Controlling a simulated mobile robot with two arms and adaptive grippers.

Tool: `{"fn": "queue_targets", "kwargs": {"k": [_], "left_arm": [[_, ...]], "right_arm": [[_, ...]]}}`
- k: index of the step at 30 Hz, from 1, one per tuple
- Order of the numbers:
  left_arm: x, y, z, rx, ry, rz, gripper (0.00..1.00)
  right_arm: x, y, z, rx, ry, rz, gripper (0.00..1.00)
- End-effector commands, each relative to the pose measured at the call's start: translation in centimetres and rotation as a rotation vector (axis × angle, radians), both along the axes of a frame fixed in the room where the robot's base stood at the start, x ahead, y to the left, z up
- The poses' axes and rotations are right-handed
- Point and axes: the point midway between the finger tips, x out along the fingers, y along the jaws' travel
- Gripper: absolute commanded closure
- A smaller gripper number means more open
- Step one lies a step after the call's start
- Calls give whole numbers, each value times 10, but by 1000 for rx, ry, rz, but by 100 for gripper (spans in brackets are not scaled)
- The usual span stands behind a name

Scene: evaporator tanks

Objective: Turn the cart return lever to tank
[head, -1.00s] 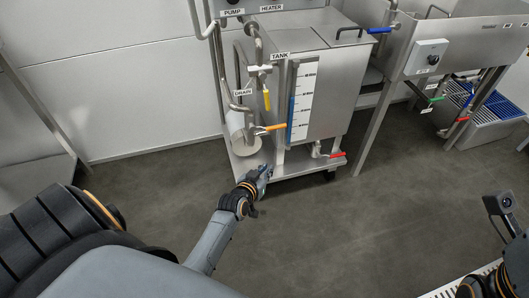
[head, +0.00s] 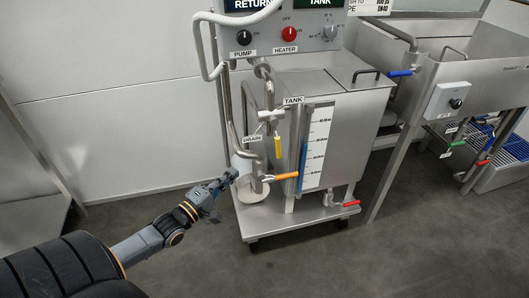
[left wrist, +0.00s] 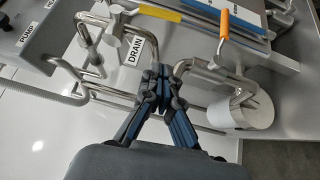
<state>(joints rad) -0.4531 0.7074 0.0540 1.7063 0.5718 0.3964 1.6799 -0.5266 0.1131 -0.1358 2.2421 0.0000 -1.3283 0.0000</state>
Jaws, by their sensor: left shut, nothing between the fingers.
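The cart (head: 345,125) stands in front of my left arm. A yellow lever (head: 278,146) hangs down from a pipe valve, between the DRAIN label (head: 252,139) and the TANK label (head: 293,100). The yellow lever (left wrist: 160,12) also shows at the top of the left wrist view, near the DRAIN label (left wrist: 134,50). An orange lever (head: 284,176) sits lower, pointing right. My left gripper (head: 231,175) is shut and empty, just left of the cart's lower pipes and apart from the yellow lever. My right gripper is out of view.
Bent steel pipes (head: 229,112) and a white cylinder (head: 251,190) stand close to my left gripper. A red lever (head: 351,203) is low on the cart. A sink unit (head: 440,60) stands to the right. The floor in front is clear.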

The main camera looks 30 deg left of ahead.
Motion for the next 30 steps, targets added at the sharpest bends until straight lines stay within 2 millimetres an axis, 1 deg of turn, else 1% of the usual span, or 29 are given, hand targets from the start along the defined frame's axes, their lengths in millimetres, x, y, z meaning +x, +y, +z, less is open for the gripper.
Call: {"fn": "queue_targets", "kwargs": {"k": [1, 3, 5, 8, 11, 19, 21, 23, 27, 30], "left_arm": [[-1, -1, 1, -28, 0, -13, 100], [-1, -2, 3, -57, -2, -24, 100], [1, -2, 4, -67, -4, -26, 100], [10, -3, 5, -69, -7, -25, 100], [26, -5, 6, -68, -8, -25, 100], [77, -10, 11, -67, -8, -24, 100], [90, -12, 11, -67, -7, -24, 100], [99, -13, 12, -66, -9, -24, 100], [111, -31, 15, -69, -5, -24, 100], [118, -39, 16, -68, -4, -24, 100]], "right_arm": [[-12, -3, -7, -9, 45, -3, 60], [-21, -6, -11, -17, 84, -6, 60], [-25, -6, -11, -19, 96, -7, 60], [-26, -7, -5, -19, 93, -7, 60], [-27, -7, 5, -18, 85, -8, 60], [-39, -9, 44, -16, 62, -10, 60], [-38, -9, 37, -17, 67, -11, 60], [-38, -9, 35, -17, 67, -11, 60], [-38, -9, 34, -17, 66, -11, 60], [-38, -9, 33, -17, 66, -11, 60]]}}
